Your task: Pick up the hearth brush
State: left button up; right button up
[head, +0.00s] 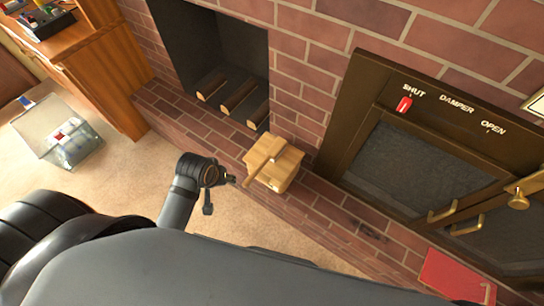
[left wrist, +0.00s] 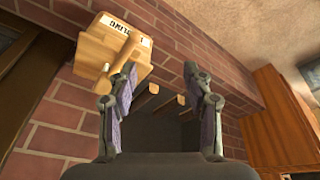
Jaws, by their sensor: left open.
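A wooden-handled item, apparently the hearth brush (head: 264,158), lies on top of a light wooden box (head: 278,176) on the brick hearth. In the left wrist view the brush handle (left wrist: 124,50) stands out from the box (left wrist: 98,46), just left of the left finger, which overlaps the box. My left gripper (head: 221,192) is open and empty, a little left of the box, apart from the brush in the head view. Its two fingers also show in the left wrist view (left wrist: 160,72) with nothing between them. The bristles cannot be made out. My right gripper is not in view.
A fireplace opening with several logs (head: 238,97) lies behind the box. A dark metal door frame with a damper slider (head: 404,104) stands to the right. A red flat object (head: 455,275) lies lower right. A clear bin (head: 62,138) stands on the carpet at left, beside a wooden cabinet (head: 100,75).

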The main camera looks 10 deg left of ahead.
pick_arm(q)
jog(key=w+d+n+h, duration=0.1)
jog(key=w+n, duration=0.2)
jog(key=n, duration=0.3)
jog(key=n+h, duration=0.3)
jog(key=n, duration=2)
send_near(262, 162)
jog(key=x, duration=0.1)
jog(key=b+x, duration=0.1)
jog(key=x, duration=0.3)
jog(key=shift+w+d+b, duration=0.25)
jog(key=shift+w+b, duration=0.05)
jog(key=shift+w+d+f, duration=0.15)
jog(key=shift+f, duration=0.25)
jog(key=b+x, duration=0.1)
jog(key=x, duration=0.3)
jog(key=shift+f+b, duration=0.3)
jog(key=shift+b, duration=0.1)
jog(key=shift+f, duration=0.4)
jog(key=shift+r, duration=0.1)
